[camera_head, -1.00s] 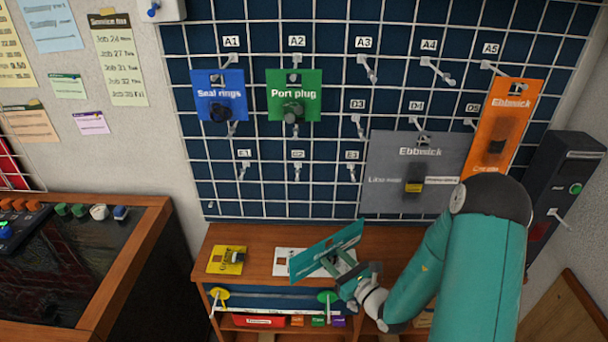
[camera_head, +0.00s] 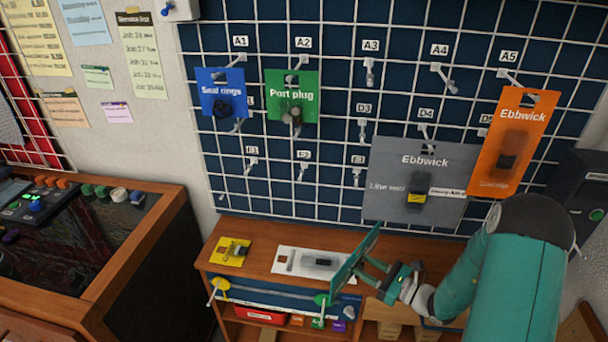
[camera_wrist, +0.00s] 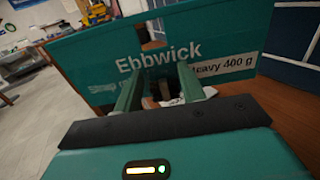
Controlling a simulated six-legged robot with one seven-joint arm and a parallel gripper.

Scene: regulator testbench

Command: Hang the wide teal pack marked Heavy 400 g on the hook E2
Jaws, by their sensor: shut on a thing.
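The wide teal pack (camera_head: 352,262) is in my gripper (camera_head: 372,271), held above the wooden shelf top and seen nearly edge-on in the head view. In the wrist view the pack (camera_wrist: 205,50) shows "Ebbwick" and "Heavy 400 g", tilted, with my gripper (camera_wrist: 160,92) shut on it at its middle. The hook E2 (camera_head: 303,167) is bare on the pegboard, in the lowest labelled row, under the green Port plug pack. It is up and left of the held pack, well apart from it.
A blue Seal rings pack (camera_head: 222,92), green Port plug pack (camera_head: 291,96), grey Ebbwick pack (camera_head: 415,180) and orange pack (camera_head: 514,142) hang on the board. A yellow pack (camera_head: 231,251) and a white pack (camera_head: 310,264) lie on the shelf top (camera_head: 262,262).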

